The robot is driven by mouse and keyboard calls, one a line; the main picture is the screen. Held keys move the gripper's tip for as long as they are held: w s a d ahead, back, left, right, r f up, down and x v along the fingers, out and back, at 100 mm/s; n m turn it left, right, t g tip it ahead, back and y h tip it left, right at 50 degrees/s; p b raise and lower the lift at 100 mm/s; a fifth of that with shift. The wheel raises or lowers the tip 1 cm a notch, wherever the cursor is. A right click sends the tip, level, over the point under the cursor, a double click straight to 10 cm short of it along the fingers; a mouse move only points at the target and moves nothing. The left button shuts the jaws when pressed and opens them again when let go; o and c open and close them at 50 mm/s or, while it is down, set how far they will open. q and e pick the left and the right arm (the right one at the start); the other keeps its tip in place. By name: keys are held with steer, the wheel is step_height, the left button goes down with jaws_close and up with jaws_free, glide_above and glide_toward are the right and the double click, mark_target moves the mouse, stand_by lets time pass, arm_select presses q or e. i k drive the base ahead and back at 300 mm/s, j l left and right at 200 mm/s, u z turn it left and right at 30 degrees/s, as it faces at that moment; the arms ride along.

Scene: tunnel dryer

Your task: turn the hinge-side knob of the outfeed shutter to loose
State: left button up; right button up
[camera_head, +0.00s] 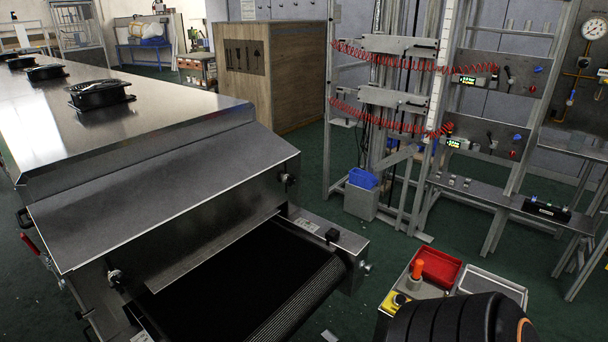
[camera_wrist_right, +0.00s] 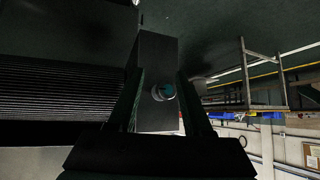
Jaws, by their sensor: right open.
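The outfeed shutter (camera_head: 180,190) is the sloped grey metal hood at the dryer's end, above the black conveyor belt (camera_head: 235,275). One small dark knob (camera_head: 287,178) is on its right side and another (camera_head: 115,277) is at its lower left. I cannot tell which is on the hinge side. In the right wrist view my right gripper (camera_wrist_right: 161,75) is open and empty. Between and beyond its fingers is a dark box-shaped end with a round silver fitting (camera_wrist_right: 163,91) with a teal centre. The fingers appear apart from it. My left gripper is out of view.
A conveyor side box (camera_head: 345,245) with a small fitting juts out right of the belt.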

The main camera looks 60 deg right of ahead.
mark_target(290, 180)
steer(key=l, duration=1.35)
